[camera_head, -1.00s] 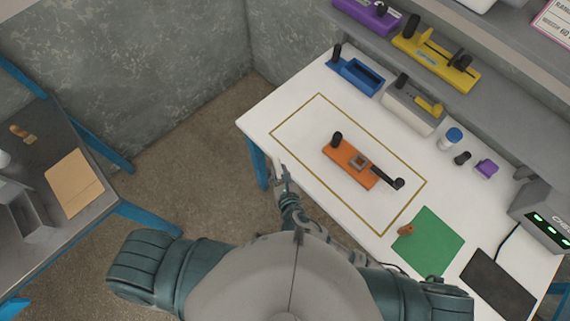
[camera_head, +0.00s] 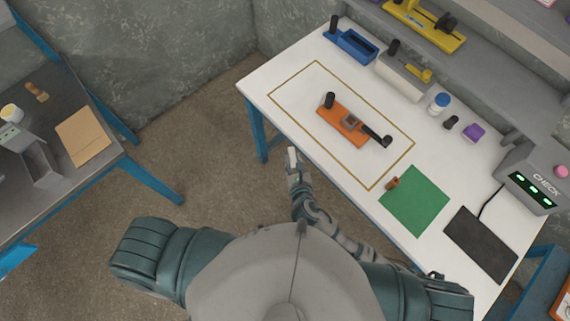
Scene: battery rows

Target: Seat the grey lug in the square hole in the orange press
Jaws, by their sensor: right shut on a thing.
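The orange press (camera_head: 331,112) lies on the white table inside a gold outline. It has black knobs at both ends and a grey square frame (camera_head: 351,121) near its middle; at this size I cannot see into the hole. My right gripper (camera_head: 292,160) is beside the table's front edge, apart from the press and in front of it. It is shut on a small pale grey piece (camera_head: 292,153), which looks like the grey lug; the fingers partly hide it. My left gripper is out of view.
A green mat (camera_head: 416,203) with a small brown piece (camera_head: 392,183), a dark pad (camera_head: 481,246) and a check unit (camera_head: 531,186) lie to the right. A blue fixture (camera_head: 352,45) and a grey one (camera_head: 402,76) stand behind. Table around the press is clear.

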